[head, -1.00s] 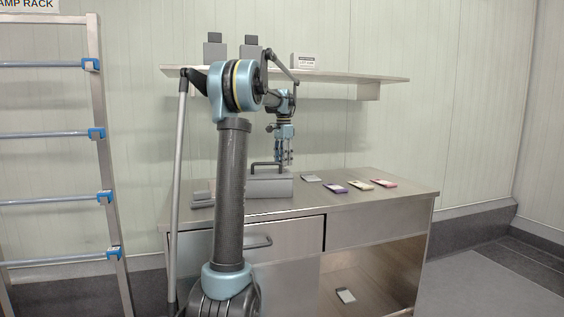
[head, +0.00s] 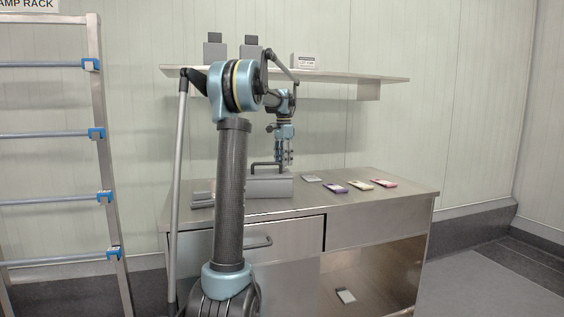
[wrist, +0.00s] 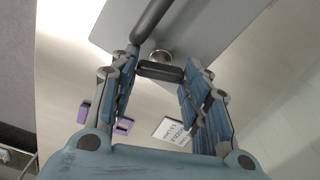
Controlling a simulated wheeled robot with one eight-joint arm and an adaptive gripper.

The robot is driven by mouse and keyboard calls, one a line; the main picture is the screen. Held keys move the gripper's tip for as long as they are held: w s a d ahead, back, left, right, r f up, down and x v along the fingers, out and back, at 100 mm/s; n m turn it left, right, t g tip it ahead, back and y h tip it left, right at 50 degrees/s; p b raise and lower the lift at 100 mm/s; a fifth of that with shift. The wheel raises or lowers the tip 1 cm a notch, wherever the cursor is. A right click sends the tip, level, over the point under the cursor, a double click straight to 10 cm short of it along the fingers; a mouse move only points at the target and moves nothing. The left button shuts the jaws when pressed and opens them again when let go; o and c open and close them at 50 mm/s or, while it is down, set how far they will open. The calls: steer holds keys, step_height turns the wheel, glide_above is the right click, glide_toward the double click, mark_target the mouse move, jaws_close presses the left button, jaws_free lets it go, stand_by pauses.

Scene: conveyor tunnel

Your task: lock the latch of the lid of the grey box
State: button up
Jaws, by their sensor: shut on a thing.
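The grey box (head: 270,187) stands on the steel counter with its lid down and a dark handle (head: 265,164) on top. In the wrist view the grey lid (wrist: 215,25) fills the top, with the handle (wrist: 150,18) crossing it. The latch (wrist: 160,71) is a short dark bar beside a round metal pivot (wrist: 161,56) at the box's edge. My gripper (head: 284,160) points down at the box's far right side. In the wrist view its fingers (wrist: 163,75) are on either side of the latch bar, shut on it. How far the latch is turned is hard to tell.
Flat cards lie on the counter (head: 412,188) right of the box, including a purple one (head: 334,188) and a red one (head: 384,183). Grey pieces (head: 202,199) lie to its left. A shelf (head: 340,76) with small boxes hangs above. A rack (head: 105,150) stands at left.

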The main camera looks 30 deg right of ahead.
steer(key=o, duration=1.1)
steer(key=shift+c, duration=0.2)
steer(key=shift+r, duration=3.7)
steer(key=shift+c, duration=0.5)
